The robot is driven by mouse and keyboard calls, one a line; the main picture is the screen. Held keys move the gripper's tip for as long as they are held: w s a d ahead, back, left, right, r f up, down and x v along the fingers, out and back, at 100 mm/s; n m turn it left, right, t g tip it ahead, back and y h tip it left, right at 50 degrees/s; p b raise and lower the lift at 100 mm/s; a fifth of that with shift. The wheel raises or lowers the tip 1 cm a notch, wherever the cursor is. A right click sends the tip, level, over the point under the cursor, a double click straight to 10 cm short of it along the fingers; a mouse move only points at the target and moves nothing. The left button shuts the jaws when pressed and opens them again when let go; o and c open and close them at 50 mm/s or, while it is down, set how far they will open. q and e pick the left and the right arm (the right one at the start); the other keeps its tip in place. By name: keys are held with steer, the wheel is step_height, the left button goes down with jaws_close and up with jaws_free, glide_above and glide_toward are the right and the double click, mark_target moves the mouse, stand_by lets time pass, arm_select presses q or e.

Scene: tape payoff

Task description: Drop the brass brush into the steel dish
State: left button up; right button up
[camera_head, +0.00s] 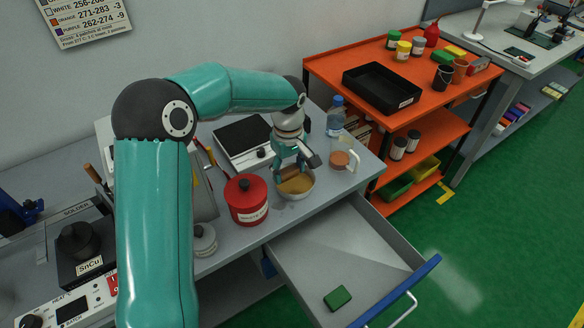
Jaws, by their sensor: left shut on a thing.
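My left gripper (294,168) reaches down over a pale round dish (296,196) near the front edge of the grey bench. I take this for the steel dish. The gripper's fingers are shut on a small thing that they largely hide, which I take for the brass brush. A tan-brown patch (293,184) shows below the fingers, inside the dish's rim. I cannot tell whether it is the brush or the dish's contents, or whether the gripper touches the dish. My right gripper is not in view.
A red canister (246,199) stands close left of the dish; a glass cup (344,160) and water bottle (335,117) stand to the right. An open drawer (338,247) holding a green block (338,298) juts out below. An orange cart (432,100) stands at right.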

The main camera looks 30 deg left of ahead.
mark_target(289, 171)
arm_select(q)
steer(key=shift+f+b, duration=0.4)
steer(key=shift+f, duration=0.65)
steer(key=o, duration=1.1)
step_height(289, 171, up, 12)
